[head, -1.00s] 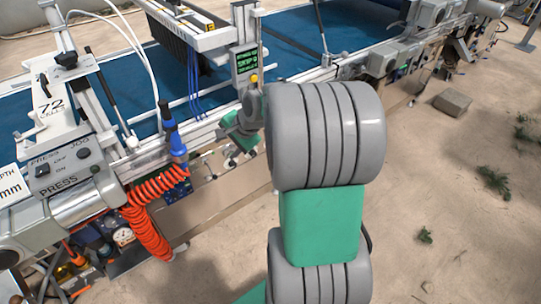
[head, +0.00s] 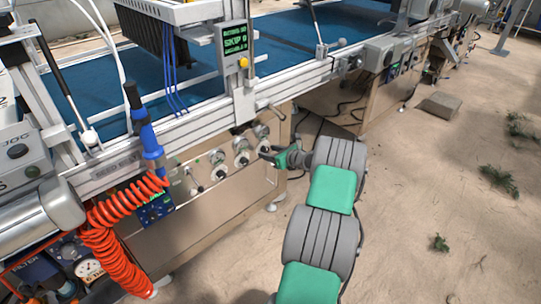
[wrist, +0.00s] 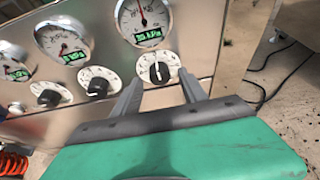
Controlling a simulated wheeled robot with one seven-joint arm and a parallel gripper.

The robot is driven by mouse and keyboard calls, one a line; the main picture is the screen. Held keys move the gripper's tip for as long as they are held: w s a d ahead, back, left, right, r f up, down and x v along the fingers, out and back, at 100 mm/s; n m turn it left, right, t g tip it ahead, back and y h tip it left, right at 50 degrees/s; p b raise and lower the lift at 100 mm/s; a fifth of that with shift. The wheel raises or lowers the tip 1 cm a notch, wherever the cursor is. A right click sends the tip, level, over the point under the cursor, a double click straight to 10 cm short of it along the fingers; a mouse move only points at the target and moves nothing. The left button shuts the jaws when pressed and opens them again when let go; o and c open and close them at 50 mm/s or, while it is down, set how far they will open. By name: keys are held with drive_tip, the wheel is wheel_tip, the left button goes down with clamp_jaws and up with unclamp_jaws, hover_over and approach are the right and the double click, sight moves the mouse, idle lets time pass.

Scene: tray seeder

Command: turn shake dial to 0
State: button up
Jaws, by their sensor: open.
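A metal panel on the machine carries a row of round white dials with black knobs, each under a gauge with a green readout. In the wrist view the rightmost dial (wrist: 159,69) lies between my two fingertips, its knob mark pointing roughly up. A middle dial (wrist: 98,82) and a left dial (wrist: 49,96) are left of my fingers. I cannot read which one is labelled shake. My gripper (wrist: 158,76) is open and empty, facing the panel; contact with the knob cannot be told. In the head view my gripper (head: 268,155) is at the panel's right end.
The rightmost gauge (wrist: 143,21) sits above the fingers. A rail with a green display (head: 235,47) overhangs the panel. An orange coiled hose (head: 118,222) hangs at left. Black cables (wrist: 262,86) lie beyond the panel's right edge. Open sandy ground is at right.

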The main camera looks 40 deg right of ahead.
clamp_jaws()
idle(0.6)
drive_tip(key=shift+d, duration=0.1)
